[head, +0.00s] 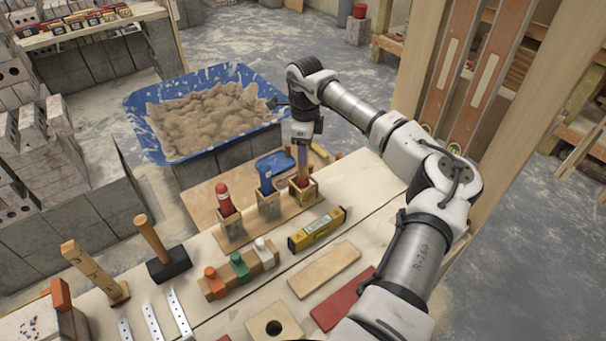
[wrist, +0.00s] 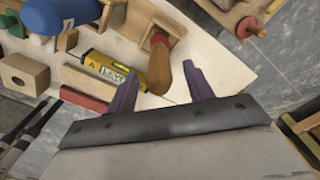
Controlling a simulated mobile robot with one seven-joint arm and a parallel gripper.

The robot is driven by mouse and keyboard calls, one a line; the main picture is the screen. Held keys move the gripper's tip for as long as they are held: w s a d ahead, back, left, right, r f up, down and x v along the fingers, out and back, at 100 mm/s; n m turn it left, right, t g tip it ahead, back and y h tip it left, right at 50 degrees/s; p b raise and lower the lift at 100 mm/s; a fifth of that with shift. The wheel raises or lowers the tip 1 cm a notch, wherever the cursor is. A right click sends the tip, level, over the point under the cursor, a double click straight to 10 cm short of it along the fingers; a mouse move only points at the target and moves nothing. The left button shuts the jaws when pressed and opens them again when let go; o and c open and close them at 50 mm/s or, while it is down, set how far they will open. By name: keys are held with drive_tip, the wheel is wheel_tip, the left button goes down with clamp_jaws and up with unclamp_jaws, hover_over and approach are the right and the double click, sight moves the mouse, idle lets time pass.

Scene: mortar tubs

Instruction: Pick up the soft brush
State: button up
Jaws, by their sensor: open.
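A wooden-handled tool with a red band (wrist: 159,64) stands in the right holder of a wooden rack (head: 233,232); its lower end is hidden, so I cannot tell for certain that it is the soft brush. In the head view its red part (head: 301,183) shows low in the holder. My gripper (head: 302,165) is over this holder, pointing down. In the wrist view the gripper (wrist: 161,70) is open, with its purple fingers on either side of the handle. I see no clear grip on it.
A red-topped tool (head: 225,199) and a blue-handled tool (head: 272,168) stand in the neighbouring holders, the blue one close by. A yellow level (head: 317,230) lies in front. A blue mortar tub (head: 150,152) stands behind. Wooden uprights (head: 447,75) rise to the right.

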drive_tip(key=shift+a+f+p, duration=0.2)
drive_tip(key=shift+f+p, duration=0.1)
drive_tip(key=shift+f, duration=1.5)
drive_tip(key=c, duration=1.1)
drive_tip(key=shift+o, duration=0.2)
drive_tip(key=shift+r, duration=0.1)
wheel_tip(320, 180, up, 20)
drive_tip(key=b, duration=0.2)
drive_tip(key=shift+b, duration=0.35)
drive_tip(key=o, duration=0.4)
drive_tip(key=shift+c, duration=0.2)
clamp_jaws()
